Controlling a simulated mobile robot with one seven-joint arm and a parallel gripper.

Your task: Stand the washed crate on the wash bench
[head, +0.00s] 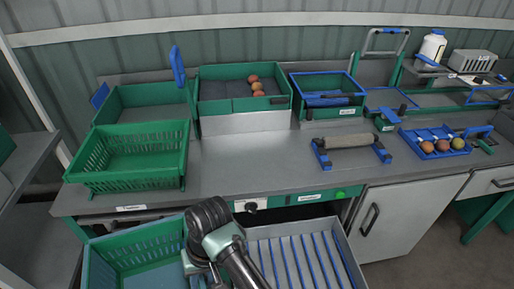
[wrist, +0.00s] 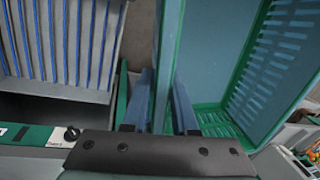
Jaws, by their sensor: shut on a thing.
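A green slatted crate (head: 100,270) is in front of the bench at the lower left of the head view, its near part cut off by the frame. In the wrist view, my gripper (wrist: 160,105) is shut on one wall of this crate, a finger on each side. The inside and slatted far wall of the crate (wrist: 280,60) show to the right. My arm hides the grip in the head view. The grey-topped bench (head: 235,160) runs behind the crate.
Another green slatted crate (head: 125,165) stands on the bench's left end. Green bins (head: 215,110) line the back. A roller on blue stands (head: 345,142) and a blue tray of tomatoes (head: 440,150) are farther right. An open blue-striped drawer (head: 350,265) juts out right of my arm.

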